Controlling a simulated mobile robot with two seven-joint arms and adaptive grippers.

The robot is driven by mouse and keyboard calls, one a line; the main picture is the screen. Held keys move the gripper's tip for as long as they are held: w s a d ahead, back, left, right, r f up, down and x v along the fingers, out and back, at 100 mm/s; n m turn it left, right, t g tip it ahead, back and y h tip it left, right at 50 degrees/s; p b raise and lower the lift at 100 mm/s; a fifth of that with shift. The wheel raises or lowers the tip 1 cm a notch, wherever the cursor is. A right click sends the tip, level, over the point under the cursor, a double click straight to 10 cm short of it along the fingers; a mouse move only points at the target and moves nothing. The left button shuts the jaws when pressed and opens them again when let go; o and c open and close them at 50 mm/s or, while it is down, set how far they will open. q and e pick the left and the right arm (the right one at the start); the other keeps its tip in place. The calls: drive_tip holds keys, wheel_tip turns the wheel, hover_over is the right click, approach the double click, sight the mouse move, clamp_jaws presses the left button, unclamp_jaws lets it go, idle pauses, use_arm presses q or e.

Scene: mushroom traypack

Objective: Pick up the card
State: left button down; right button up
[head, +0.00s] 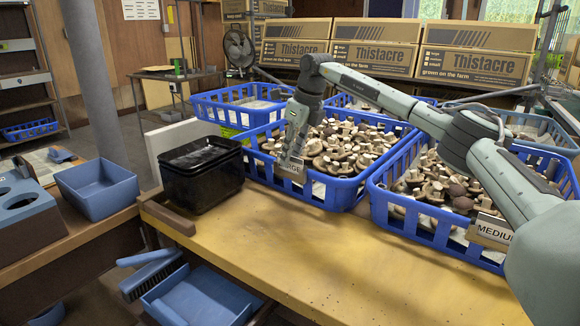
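A small pale card (291,166) with dark letters ending in "GE" is at the front rim of the middle blue crate (335,192), which is full of mushrooms. My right gripper (291,156) points down at this card and overlaps its upper part. I cannot tell whether the fingers are closed on it. A second card (493,230) reading "MEDIUM" is on the front of the right blue crate (412,226), apart from the gripper. My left gripper is not in view.
A stack of black trays (201,176) stands left of the middle crate. The yellow tabletop (335,262) in front is clear. A blue-grey bin (97,190) is at the left. Thistacre boxes (375,47) stand behind the crates.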

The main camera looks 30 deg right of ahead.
clamp_jaws()
